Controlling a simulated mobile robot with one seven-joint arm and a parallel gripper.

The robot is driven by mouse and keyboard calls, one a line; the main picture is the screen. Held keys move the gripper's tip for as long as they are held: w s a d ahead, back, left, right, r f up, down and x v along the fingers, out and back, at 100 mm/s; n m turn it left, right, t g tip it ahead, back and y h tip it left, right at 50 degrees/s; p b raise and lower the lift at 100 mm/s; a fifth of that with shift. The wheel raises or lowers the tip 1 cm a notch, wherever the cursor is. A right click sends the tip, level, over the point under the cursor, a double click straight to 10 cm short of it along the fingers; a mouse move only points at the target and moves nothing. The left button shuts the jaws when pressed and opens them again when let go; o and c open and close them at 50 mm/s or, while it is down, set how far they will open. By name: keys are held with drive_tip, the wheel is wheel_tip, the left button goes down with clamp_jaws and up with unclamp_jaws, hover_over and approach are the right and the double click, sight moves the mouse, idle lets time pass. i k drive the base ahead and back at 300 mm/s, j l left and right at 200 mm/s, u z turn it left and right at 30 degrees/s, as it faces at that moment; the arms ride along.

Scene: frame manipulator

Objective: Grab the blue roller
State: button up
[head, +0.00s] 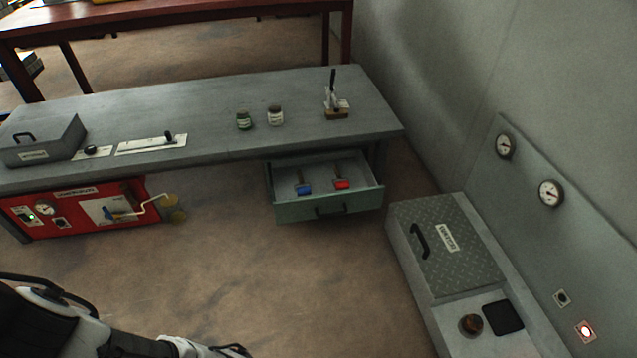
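The blue roller (304,189) lies in the open drawer (330,207) under the grey workbench. It has a blue head towards the drawer front and a thin handle pointing to the back. A similar red roller (342,184) lies to its right, apart from it. Part of my arm shows at the bottom left. Its white and black end (225,350) is cut by the bottom edge, well in front of and below the drawer. Its fingers cannot be made out, so I cannot tell if my gripper is open or shut.
On the workbench (215,95) stand two small jars (244,120), a holder with an upright tool (336,108) and a grey lidded box (40,140). A red machine (80,208) sits below at left. A grey chest (445,245) stands at right. The floor before the drawer is clear.

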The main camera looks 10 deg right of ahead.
sight(305, 190)
drive_tip(key=i+j+z, duration=0.4)
drive_tip(key=i+j, duration=0.3)
drive_tip(key=i+j+z, duration=0.4)
drive_tip(key=i+j, duration=0.2)
drive_tip(key=j, duration=0.25)
drive_tip(key=i+j+z, duration=0.2)
drive_tip(key=j, duration=0.3)
drive_tip(key=i+j+z, duration=0.1)
drive_tip(key=i+j, duration=0.2)
drive_tip(key=i, duration=0.2)
